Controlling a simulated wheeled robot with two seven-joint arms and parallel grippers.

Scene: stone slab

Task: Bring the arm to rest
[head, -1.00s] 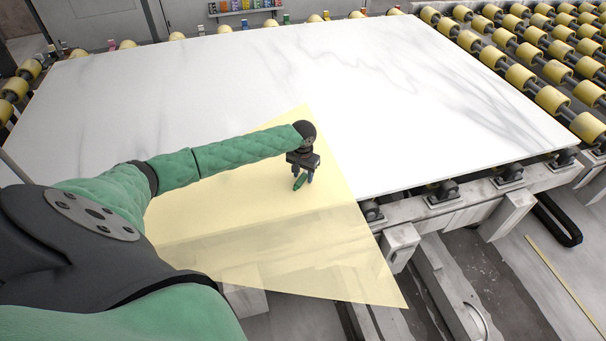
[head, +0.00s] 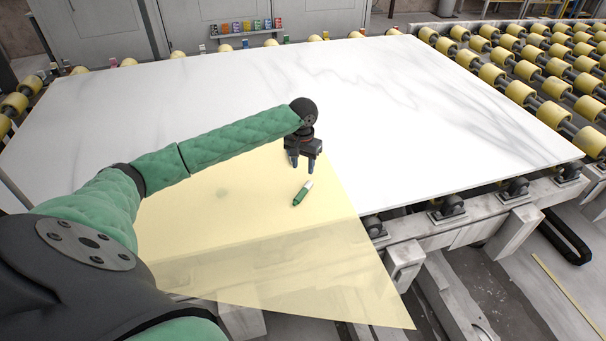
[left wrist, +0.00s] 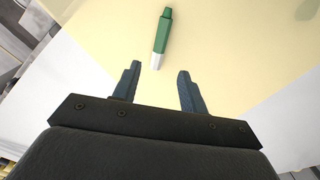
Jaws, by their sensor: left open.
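My left gripper (head: 302,166) is open and empty, above the translucent yellow sheet that lies on the white stone slab. In the left wrist view its two blue-grey fingers (left wrist: 155,85) stand apart with nothing between them. A green marker with a white end (head: 302,194) lies on the yellow sheet just below and in front of the gripper. It also shows in the left wrist view (left wrist: 162,33), beyond the fingertips and apart from them. My left arm reaches in from the left. My right gripper is not in view.
The white slab (head: 440,110) is wide and mostly clear. The yellow sheet (head: 350,270) hangs over its front edge. Yellow rollers (head: 520,92) line the right and back. Small colored items stand on a shelf (head: 245,33) at the back.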

